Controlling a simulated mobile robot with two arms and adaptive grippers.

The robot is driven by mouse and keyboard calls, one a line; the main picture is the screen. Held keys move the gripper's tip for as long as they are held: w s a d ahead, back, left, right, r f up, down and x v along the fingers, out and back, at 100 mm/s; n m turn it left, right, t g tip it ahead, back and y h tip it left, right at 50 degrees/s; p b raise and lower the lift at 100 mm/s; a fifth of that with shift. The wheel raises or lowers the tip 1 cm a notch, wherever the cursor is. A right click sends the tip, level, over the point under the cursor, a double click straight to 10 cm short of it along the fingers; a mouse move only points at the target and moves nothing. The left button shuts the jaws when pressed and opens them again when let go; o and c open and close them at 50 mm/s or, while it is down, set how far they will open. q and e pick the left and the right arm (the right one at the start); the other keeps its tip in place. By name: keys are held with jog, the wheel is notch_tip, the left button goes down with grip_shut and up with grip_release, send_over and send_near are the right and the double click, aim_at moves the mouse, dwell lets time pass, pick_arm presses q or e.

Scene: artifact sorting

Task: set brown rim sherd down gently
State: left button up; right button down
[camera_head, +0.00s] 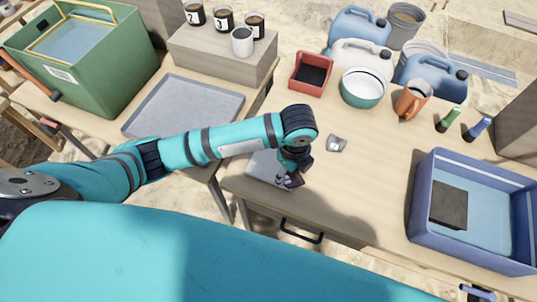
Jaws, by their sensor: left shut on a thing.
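My left gripper (293,180) reaches in from the left and points down over a flat grey pad (262,169) near the table's front edge. It is shut on a small dark brownish piece, which I take to be the brown rim sherd. The fingers hide most of the piece, and I cannot tell whether it touches the pad. A small grey piece with a pale mark (337,143) lies on the bare wood to the right of the gripper. My right gripper is not in view.
A blue bin (424,212) is at the right. A grey tray (184,105) lies on the left table. Bare wood (370,190) lies between gripper and bin.

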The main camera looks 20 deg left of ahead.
pick_arm(q)
send_over(266, 159)
jog(key=d, duration=0.1)
jog(key=shift+s+f+p, duration=0.2)
jog(key=shift+f+p, duration=0.15)
jog(key=shift+f, duration=0.1)
jog(key=f, duration=0.1)
jog(key=a+f, duration=0.1)
jog(key=shift+w+f, duration=0.25)
jog(key=shift+f, duration=0.55)
jog(key=o, duration=1.1)
jog(key=shift+f, duration=0.15)
jog(key=shift+o, duration=0.2)
notch_tip(266, 159, up, 12)
jog(key=shift+r+p, duration=0.2)
jog(key=shift+p, duration=0.15)
jog(key=shift+s+f, duration=0.1)
